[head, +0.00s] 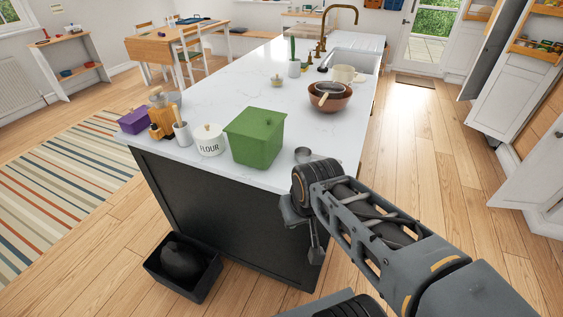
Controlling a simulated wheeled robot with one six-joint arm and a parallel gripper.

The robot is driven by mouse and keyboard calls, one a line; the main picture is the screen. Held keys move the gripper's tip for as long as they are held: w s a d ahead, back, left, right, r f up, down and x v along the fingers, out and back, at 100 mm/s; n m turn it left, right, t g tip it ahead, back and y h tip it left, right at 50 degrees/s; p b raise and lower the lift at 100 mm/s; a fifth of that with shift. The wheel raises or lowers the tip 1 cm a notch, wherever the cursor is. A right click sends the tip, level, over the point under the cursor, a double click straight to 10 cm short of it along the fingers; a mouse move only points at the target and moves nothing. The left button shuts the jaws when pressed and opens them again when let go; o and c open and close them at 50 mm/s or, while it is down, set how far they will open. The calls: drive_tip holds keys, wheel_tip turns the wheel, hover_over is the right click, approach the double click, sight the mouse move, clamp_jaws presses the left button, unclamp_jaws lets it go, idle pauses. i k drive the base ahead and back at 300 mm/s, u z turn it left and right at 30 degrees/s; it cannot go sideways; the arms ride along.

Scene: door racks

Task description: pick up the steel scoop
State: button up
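A small round grey metal piece (302,154), which looks like the bowl of the steel scoop, sits on the white worktop near its front right edge. My arm covers the area just right of it, so any handle is hidden. My gripper (314,244) hangs below my wrist, in front of the island's dark end panel and lower than the worktop. It is apart from the metal piece. Only a thin finger-like part shows clearly, and I cannot tell its opening.
On the island's worktop (225,92), a green bin (255,138) and a white flour canister (209,140) stand left of the metal piece. Brown bowls (330,97) stand farther back. A black box (184,267) lies on the floor. The floor right of the island is clear.

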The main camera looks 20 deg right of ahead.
sight(303, 154)
drive_tip(key=u, duration=2.65)
drive_tip(key=k, duration=0.8)
drive_tip(key=z, duration=1.3)
drive_tip(key=i, duration=0.4)
drive_tip(key=u, duration=0.3)
